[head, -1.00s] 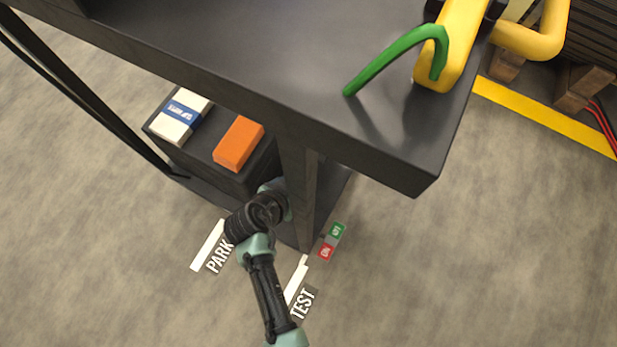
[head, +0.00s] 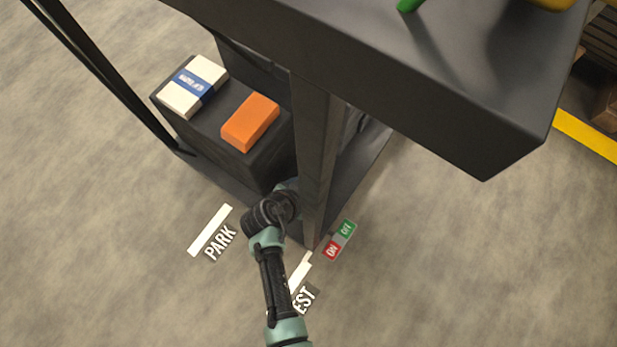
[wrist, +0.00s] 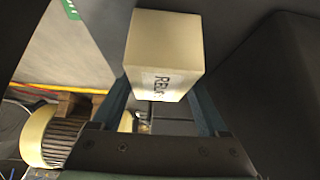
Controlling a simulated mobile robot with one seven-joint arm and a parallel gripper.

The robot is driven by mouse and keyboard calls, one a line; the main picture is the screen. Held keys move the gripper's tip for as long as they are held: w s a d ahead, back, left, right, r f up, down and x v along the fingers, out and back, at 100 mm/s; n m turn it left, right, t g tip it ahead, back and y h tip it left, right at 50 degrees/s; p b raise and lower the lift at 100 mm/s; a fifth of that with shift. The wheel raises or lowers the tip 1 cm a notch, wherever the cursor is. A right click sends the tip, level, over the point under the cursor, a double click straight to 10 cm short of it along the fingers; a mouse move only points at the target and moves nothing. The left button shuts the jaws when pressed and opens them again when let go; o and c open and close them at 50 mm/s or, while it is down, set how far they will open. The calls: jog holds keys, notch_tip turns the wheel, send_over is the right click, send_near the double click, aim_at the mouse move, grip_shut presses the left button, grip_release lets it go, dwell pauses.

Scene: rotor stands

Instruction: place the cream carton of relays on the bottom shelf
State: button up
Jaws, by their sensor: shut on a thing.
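The cream carton of relays (wrist: 165,50), with part of the dark lettering "REL" on it, shows in the wrist view. My gripper (wrist: 163,86) is shut on it, one finger on each side. In the head view the gripper and carton are hidden behind my arm and the stand's dark post. My arm reaches in low beside this post. The bottom shelf (head: 358,184) is the dark slab near the floor; a strip of it shows right of the post. I cannot tell whether the carton touches the shelf.
A dark block (head: 262,165) on the left of the shelf bears a white-and-blue box (head: 192,87) and an orange box (head: 250,122). The dark post (head: 318,150) and the upper shelf (head: 440,60) hem in the space. A red-and-green ON/OFF label (head: 339,240) lies on the floor.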

jog(key=o, duration=1.5)
jog(key=shift+c, duration=0.2)
jog(key=shift+s+a+r, duration=0.1)
jog(key=shift+r, duration=0.2)
jog(key=p+v, duration=0.6)
jog(key=v, duration=0.5)
jog(key=shift+r+p, duration=0.15)
jog(key=shift+p, duration=0.15)
jog(key=shift+s+a, duration=0.2)
